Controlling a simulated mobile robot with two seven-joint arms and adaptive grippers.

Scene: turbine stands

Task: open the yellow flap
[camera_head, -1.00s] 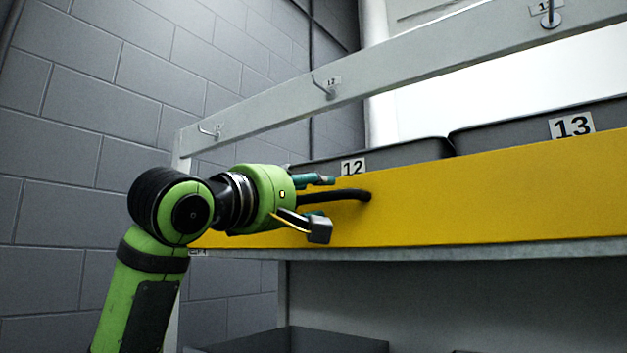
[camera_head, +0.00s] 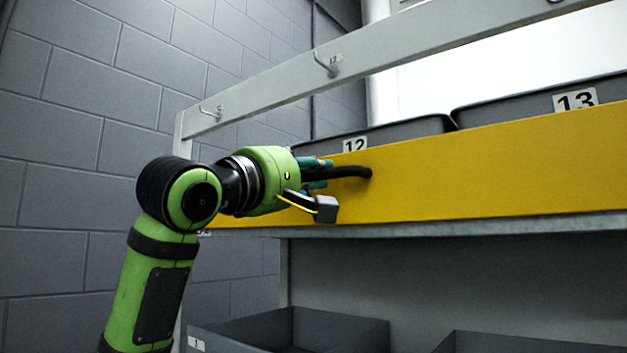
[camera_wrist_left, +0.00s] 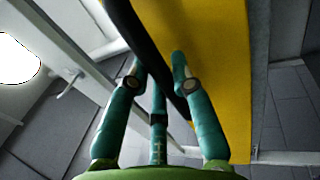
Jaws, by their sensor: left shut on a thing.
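The yellow flap (camera_head: 480,165) is a long panel along the front of the shelf, upright below the row of bins. It also fills the upper part of the left wrist view (camera_wrist_left: 225,60). A black handle (camera_head: 352,172) sticks out near its left end; it runs between my fingers in the wrist view (camera_wrist_left: 148,45). My left gripper (camera_head: 322,182) is shut on this handle, its teal fingers (camera_wrist_left: 158,78) on both sides of it. The flap's far left end is partly hidden behind my gripper. My right gripper is not in view.
Grey bins labelled 12 (camera_head: 400,133) and 13 (camera_head: 540,98) stand behind the flap. A grey rail with hooks (camera_head: 325,66) runs above. Open bins (camera_head: 335,325) sit on the lower shelf. A grey block wall (camera_head: 70,130) is at left.

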